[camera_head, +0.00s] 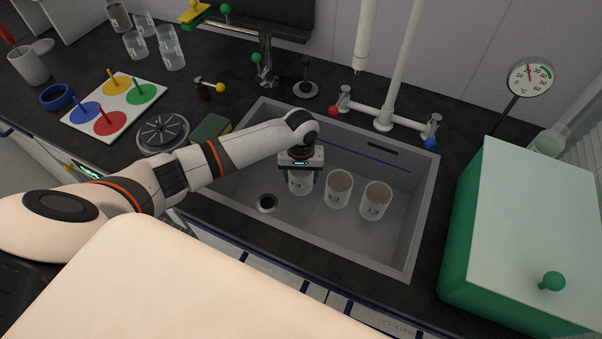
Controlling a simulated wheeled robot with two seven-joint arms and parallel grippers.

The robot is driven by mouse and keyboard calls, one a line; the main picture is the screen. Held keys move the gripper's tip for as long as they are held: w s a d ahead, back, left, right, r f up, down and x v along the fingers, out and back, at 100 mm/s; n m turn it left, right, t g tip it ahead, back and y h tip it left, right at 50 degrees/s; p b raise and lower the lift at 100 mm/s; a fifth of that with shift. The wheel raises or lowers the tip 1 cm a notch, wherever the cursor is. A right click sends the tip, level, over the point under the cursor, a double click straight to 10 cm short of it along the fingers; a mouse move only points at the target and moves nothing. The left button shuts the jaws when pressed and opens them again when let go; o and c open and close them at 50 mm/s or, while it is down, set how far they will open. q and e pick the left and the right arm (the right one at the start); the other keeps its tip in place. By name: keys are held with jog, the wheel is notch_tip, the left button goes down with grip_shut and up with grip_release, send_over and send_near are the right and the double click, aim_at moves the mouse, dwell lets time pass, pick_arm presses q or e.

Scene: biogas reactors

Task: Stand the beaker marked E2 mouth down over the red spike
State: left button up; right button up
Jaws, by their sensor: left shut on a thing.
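The white board (128,106) on the left counter carries four coloured discs with upright spikes. The red spike (107,102) stands at the red disc (111,123), on the board's near side, with nothing over it. My left gripper (299,178) reaches down into the sink and is shut on a beaker (300,183), the left one of a row of three. Its marking is too small to read. A middle beaker (339,189) and a right beaker (376,201) stand in the sink with brownish contents; I cannot read their marks surely. My right gripper is not in view.
The sink (403,262) has raised rims and a tap (384,118) behind. A sponge (210,129) and a round grate (162,134) lie between sink and board. Several beakers (135,43) stand behind the board. A green box (462,240) stands right.

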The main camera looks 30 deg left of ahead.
pick_arm(q)
notch_tip(320, 180, up, 10)
jog(key=shift+r+p, duration=0.1)
jog(key=shift+p, duration=0.55)
notch_tip(320, 180, up, 12)
jog(key=p, duration=1.4)
jog(key=shift+f, duration=0.25)
